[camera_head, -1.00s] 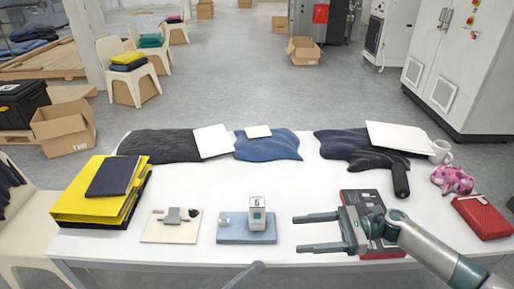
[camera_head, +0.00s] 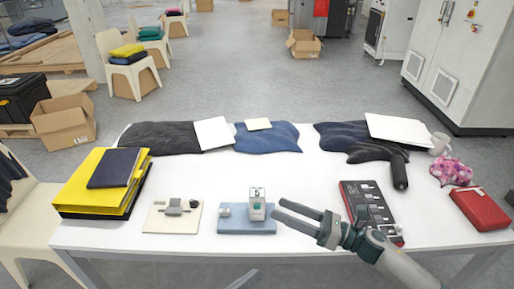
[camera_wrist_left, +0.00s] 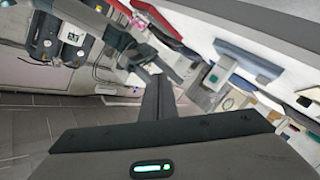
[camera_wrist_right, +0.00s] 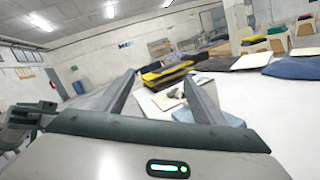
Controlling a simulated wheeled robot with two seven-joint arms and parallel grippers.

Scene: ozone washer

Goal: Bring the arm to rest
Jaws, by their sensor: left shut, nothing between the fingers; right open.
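My right gripper (camera_head: 277,208) reaches in from the right in the head view. It is open and empty above the white table (camera_head: 225,178), just right of a small white-and-grey device (camera_head: 257,206) on a blue pad. Its two spread fingers also show in the right wrist view (camera_wrist_right: 160,85), with nothing between them. Only a grey piece of my left gripper (camera_head: 243,279) shows at the bottom edge of the head view, below the table's front edge. In the left wrist view its fingers (camera_wrist_left: 157,82) are together and hold nothing.
A black-and-red panel box (camera_head: 371,212) lies under my right arm. A red case (camera_head: 480,208) and a pink patterned cloth (camera_head: 451,172) are at the right. Yellow binders (camera_head: 85,197) stack at the left. Folded dark garments line the back; the table's middle is clear.

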